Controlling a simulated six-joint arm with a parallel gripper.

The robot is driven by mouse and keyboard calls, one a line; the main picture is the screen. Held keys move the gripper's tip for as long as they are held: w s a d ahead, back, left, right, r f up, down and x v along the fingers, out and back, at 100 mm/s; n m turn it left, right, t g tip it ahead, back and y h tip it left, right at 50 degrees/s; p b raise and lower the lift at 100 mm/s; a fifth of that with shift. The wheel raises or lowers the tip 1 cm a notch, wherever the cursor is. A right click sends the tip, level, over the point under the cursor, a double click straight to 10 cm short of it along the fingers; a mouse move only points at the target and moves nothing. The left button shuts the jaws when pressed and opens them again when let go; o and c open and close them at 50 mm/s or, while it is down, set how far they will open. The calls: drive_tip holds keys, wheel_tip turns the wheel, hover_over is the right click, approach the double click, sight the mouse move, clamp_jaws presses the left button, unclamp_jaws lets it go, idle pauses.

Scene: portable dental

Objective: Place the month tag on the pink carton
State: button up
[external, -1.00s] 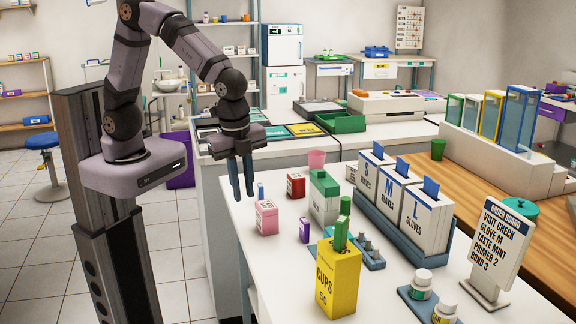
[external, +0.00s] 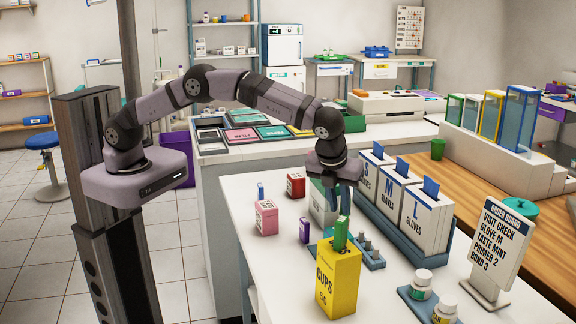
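The pink carton (external: 266,218) stands upright on the white counter, left of the other cartons. My gripper (external: 338,212) points down over the tray area, right of the pink carton and behind the yellow cups box (external: 338,280). Its fingers cover a small upright green piece, and whether they hold it is unclear. A second green piece (external: 340,234) shows just below the fingertips, at the yellow box's top.
A purple piece (external: 305,231) and a red carton (external: 295,185) stand near the pink carton. A green-topped carton (external: 320,205) is partly behind my gripper. Glove boxes (external: 424,226) stand close on the right. The counter's front left is clear.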

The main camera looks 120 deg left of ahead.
drive_tip(key=shift+p+x, duration=1.3)
drive_tip(key=shift+x, duration=2.35)
clamp_jaws()
